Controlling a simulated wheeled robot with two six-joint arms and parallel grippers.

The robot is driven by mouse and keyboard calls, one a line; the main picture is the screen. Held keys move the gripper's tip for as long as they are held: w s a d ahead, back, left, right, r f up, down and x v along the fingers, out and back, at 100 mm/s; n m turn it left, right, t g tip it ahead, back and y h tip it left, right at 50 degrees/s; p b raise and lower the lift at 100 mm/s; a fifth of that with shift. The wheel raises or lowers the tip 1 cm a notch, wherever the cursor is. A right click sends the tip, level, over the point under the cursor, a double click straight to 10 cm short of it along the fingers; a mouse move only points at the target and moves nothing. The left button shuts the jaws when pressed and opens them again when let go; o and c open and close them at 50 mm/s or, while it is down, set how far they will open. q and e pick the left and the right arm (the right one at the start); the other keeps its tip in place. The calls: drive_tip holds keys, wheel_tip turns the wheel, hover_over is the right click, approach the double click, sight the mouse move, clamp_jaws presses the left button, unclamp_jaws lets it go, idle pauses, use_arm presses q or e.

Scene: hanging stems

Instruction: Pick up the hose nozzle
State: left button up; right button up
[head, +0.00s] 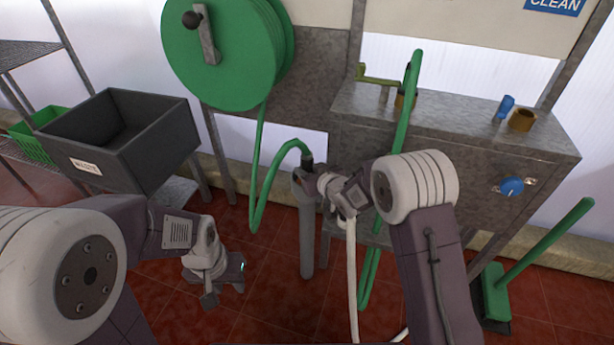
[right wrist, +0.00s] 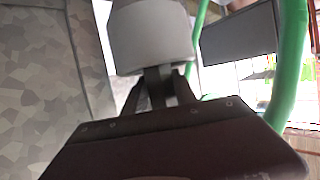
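The green hose (head: 270,180) loops up from below the reel and bends down into a dark end piece (head: 306,160) at the top of an upright grey tube (head: 307,240). My right gripper (head: 306,180) is beside the tube's top, just under the hose end. In the right wrist view its fingers (right wrist: 160,88) reach to a pale grey cylinder (right wrist: 150,38), which hides their tips. I cannot tell whether they grip it. My left gripper (head: 224,288) hangs low over the floor, apart from everything, and looks open and empty.
A green hose reel (head: 222,50) hangs at the back. A dark waste bin (head: 120,140) stands left. A metal bench (head: 455,135) with taps is at right. A green broom (head: 545,245) leans at far right.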

sight(307, 153)
clamp_jaws()
wheel_tip(307, 153, up, 10)
drive_tip(key=p, duration=0.4)
drive_tip(key=shift+f, duration=0.1)
drive_tip(key=shift+p, duration=0.3)
drive_tip(key=shift+r, duration=0.2)
